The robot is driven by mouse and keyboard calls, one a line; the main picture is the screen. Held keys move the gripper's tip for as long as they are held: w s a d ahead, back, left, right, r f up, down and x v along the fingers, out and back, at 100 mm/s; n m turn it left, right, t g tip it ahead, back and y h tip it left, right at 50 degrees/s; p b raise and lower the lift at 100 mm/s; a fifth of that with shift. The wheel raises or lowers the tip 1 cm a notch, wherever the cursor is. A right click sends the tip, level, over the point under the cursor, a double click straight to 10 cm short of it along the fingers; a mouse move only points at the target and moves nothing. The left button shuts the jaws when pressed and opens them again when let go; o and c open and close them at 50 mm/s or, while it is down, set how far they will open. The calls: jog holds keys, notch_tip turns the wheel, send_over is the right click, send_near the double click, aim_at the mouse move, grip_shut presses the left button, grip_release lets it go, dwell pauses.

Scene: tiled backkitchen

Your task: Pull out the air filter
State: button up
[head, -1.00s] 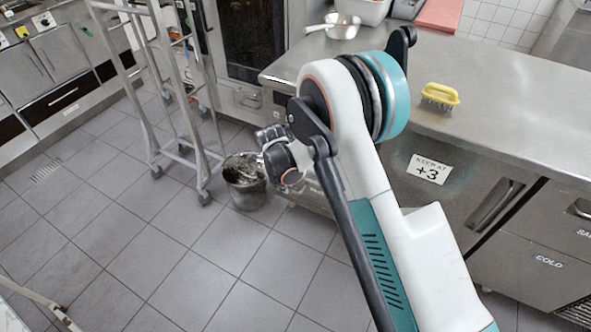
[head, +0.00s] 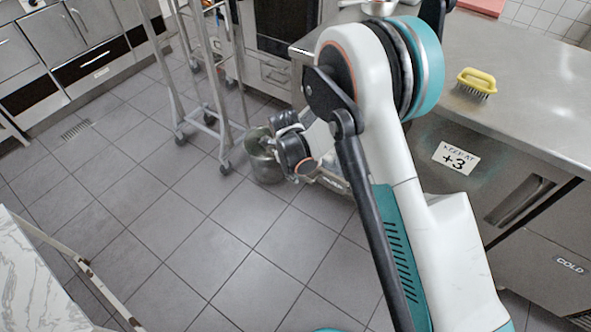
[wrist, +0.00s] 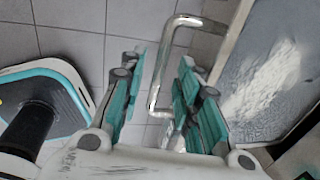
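My gripper (wrist: 162,72) is open in the wrist view, its teal-padded fingers spread apart. A bent metal handle (wrist: 156,88) passes between the fingers. I cannot tell whether either finger touches it. To the right is a framed grey panel, which looks like the air filter (wrist: 258,108), with a patch of pale dust on it. In the head view my arm's wrist hangs low by the counter's left end, and the fingers are hidden behind it.
A metal bucket (head: 264,160) stands on the tiled floor beside my wrist. A wheeled rack (head: 236,75) is behind it. The steel counter (head: 545,95) on the right holds a yellow brush (head: 477,82). A marble-topped surface (head: 30,280) is at lower left. Floor between is clear.

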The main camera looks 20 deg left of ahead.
jog(key=shift+r, duration=0.1)
notch_tip(320, 180, up, 12)
jog(key=s, duration=0.2)
jog(key=shift+a+f, duration=0.2)
jog(key=shift+a, duration=0.2)
dwell(0.4)
